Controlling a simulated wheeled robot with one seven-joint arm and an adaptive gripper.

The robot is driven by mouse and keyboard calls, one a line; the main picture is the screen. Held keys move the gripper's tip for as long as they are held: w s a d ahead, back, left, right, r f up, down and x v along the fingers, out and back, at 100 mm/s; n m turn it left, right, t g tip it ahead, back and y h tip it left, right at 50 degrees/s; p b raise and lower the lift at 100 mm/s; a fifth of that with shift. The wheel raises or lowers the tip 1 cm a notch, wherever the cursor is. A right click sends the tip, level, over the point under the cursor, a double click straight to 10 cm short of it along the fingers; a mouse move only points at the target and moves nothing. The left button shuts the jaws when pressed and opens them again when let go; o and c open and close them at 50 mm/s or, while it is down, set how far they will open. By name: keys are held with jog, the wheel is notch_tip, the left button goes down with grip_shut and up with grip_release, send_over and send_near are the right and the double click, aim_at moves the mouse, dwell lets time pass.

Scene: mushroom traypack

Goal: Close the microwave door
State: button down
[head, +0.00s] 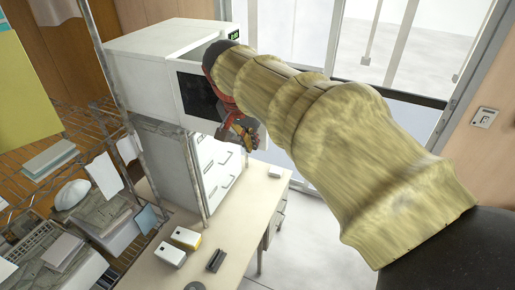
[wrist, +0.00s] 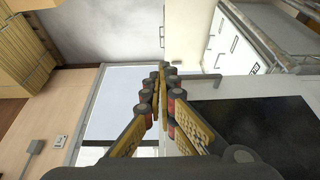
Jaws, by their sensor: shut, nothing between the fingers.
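The white microwave (head: 150,42) stands on a rack at the upper left in the head view, its lit display at its right front. Its door (head: 200,95), a white frame around a dark window, stands partly open, swung out from the body with a gap at the top. In the wrist view the dark door window (wrist: 265,125) fills the lower right. My gripper (head: 246,142) is by the door's lower right corner, with my arm covering the door's right edge. Its fingers (wrist: 162,72) are together and empty. Whether they touch the door is unclear.
A white drawer cabinet (head: 218,165) stands below the microwave. A desk (head: 240,215) in front carries small boxes (head: 186,238) and a dark block (head: 215,260). A wire shelf with papers is at left. Glass doors (head: 300,35) stand behind; the floor at right is clear.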

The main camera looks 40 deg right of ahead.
jog(key=w+d+f+p, duration=0.2)
jog(key=w+d+f, duration=0.1)
jog(key=d+f, duration=0.4)
jog(key=shift+f, duration=1)
jog(key=shift+w+d, duration=0.1)
